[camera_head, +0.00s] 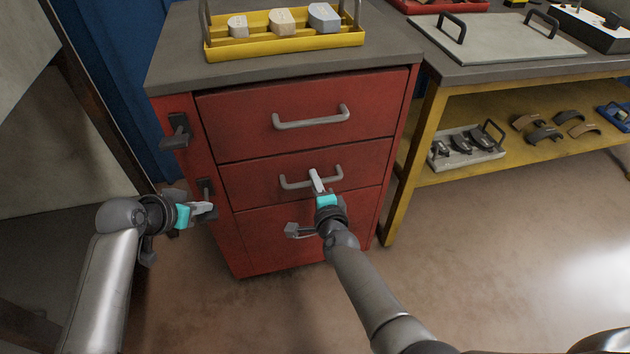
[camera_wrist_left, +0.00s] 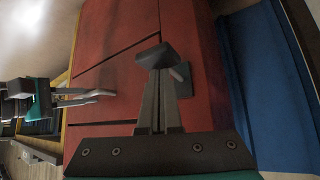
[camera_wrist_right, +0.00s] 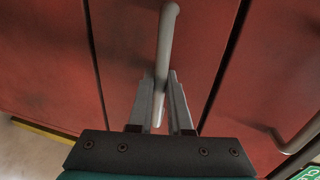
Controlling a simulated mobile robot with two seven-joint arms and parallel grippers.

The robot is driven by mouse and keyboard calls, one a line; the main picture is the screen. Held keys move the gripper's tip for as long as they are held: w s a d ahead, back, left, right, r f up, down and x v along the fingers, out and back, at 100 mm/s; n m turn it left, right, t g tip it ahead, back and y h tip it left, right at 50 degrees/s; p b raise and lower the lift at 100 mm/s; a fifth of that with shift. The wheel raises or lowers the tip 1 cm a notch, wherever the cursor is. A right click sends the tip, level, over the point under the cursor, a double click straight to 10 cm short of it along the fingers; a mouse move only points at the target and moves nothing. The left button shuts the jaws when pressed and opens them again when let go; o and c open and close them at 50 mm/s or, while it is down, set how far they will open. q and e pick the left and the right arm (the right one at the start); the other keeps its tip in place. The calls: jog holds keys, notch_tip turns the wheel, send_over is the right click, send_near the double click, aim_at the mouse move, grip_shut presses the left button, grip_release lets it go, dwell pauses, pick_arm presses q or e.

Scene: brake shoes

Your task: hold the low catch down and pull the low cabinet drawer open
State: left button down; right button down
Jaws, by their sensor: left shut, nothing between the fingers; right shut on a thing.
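The red cabinet (camera_head: 238,226) has stacked drawers with grey bar handles. The drawer (camera_head: 245,180) below the top one appears flush with the cabinet front. My right gripper (camera_head: 316,178) is shut on that drawer's handle (camera_head: 290,184); in the right wrist view the fingers (camera_wrist_right: 160,105) straddle the handle (camera_wrist_right: 166,40). The low dark catch (camera_head: 204,186) sits on the cabinet's left front post. My left gripper (camera_head: 207,208) is shut and empty at this catch. In the left wrist view its fingertips meet the catch (camera_wrist_left: 156,55); exact contact cannot be told.
An upper catch (camera_head: 178,130) sits on the same post. A yellow tray (camera_head: 285,46) with several blocks stands on the cabinet top. A workbench (camera_head: 480,70) with a yellow lower shelf (camera_head: 470,172) stands at right. The floor before the cabinet is clear.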

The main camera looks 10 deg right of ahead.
pick_arm(q)
jog(key=shift+f, duration=0.15)
jog(key=shift+s, duration=0.1)
pick_arm(e)
jog(key=v, duration=0.2)
jog(key=f+v, duration=0.1)
jog(key=v, duration=0.2)
jog(key=shift+s, duration=0.1)
jog(key=c, duration=1.1)
grip_release()
jog(key=shift+c, duration=0.2)
jog(key=v, duration=1.2)
